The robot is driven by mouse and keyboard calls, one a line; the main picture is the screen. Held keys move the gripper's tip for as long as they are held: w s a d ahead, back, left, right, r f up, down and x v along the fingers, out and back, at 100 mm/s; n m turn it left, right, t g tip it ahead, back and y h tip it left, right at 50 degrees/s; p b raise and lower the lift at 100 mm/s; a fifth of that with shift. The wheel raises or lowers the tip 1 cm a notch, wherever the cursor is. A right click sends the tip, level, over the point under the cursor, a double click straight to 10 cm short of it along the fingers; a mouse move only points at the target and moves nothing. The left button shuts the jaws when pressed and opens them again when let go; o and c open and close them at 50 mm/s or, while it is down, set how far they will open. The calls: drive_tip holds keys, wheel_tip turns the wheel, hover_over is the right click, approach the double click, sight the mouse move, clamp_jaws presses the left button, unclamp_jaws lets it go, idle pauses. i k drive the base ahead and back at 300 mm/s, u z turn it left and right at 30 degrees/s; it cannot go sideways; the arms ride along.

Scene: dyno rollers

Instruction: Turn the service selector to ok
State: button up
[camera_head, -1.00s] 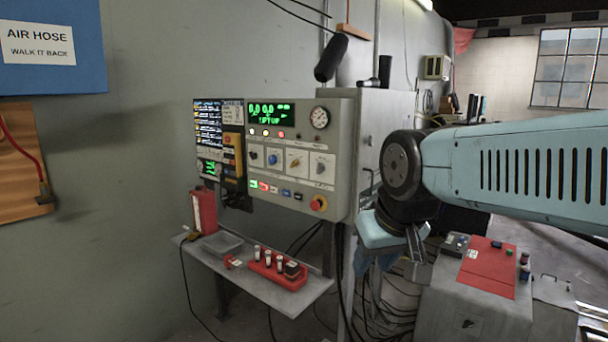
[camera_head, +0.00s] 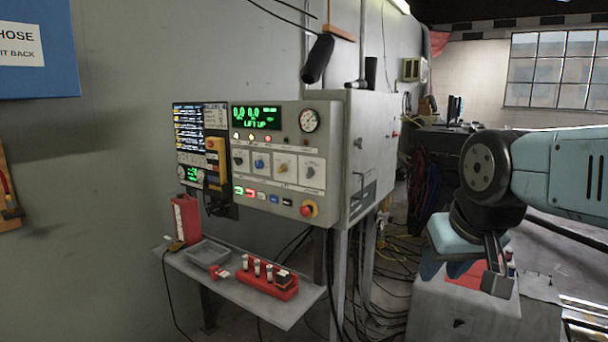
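The grey control panel (camera_head: 262,150) hangs on the wall left of centre. It carries a row of rotary knobs: a black knob (camera_head: 240,159), a blue knob (camera_head: 260,163), a yellow knob (camera_head: 284,167) and a grey knob (camera_head: 310,172). Their labels are too small to read, so I cannot tell which is the service selector or where it points. My gripper (camera_head: 492,268) hangs at the right, well away from the panel and touching no knob. I see its fingers partly from the side and cannot tell whether they are apart.
A red stop button (camera_head: 309,208) and several small buttons sit below the knobs. A green display (camera_head: 256,117) and a gauge (camera_head: 309,120) are above. A shelf (camera_head: 262,308) with a red block holder (camera_head: 268,283) juts out below. A grey cabinet (camera_head: 370,140) stands to the right; cables hang beneath.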

sight(310, 172)
drive_tip(key=z, duration=0.05)
drive_tip(key=i, duration=1)
drive_tip(key=u, duration=0.1)
